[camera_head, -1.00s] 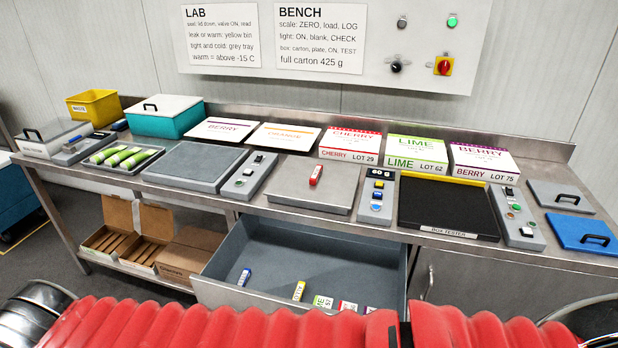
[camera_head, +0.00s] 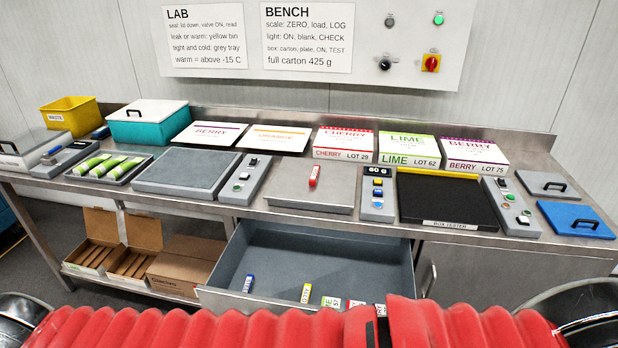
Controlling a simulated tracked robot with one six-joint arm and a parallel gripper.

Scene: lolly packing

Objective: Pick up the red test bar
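The red test bar (camera_head: 314,176) is a small red block with a pale marking. It lies on the grey metal plate of the scale (camera_head: 291,195), near the plate's back right, in the middle of the bench. Nothing touches it except the plate. My gripper is not in view. Only red ribbed parts and dark rounded parts of my own body show along the bottom edge.
An open grey drawer (camera_head: 236,249) juts out below the scale, holding several small bars. A control box (camera_head: 377,200) and black box tester (camera_head: 446,203) stand right of the scale; another control box (camera_head: 246,181) stands left. Cartons (camera_head: 344,144) line the back.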

